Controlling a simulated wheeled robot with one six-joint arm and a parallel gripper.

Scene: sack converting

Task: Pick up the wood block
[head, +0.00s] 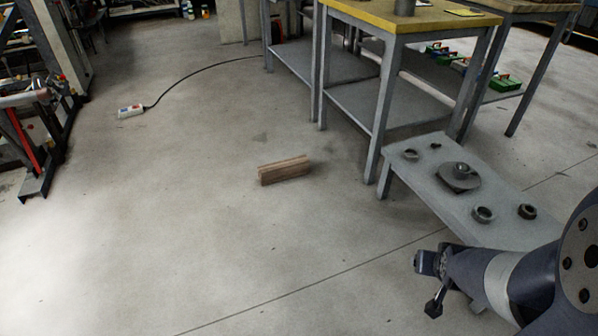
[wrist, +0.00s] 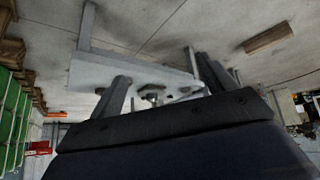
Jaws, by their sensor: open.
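The wood block (head: 284,170) is a brown oblong lying on the bare concrete floor near the middle of the head view. It also shows at the upper right of the wrist view (wrist: 268,37). My gripper (head: 432,283) is at the lower right of the head view, well apart from the block and in front of the low grey bench. In the wrist view its two fingers (wrist: 160,82) stand wide apart with nothing between them.
The low grey bench (head: 468,209) holds several metal rings and a round part. A yellow-topped table (head: 415,17) stands behind it. A power strip (head: 130,111) with a black cable lies at the back left. The floor around the block is clear.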

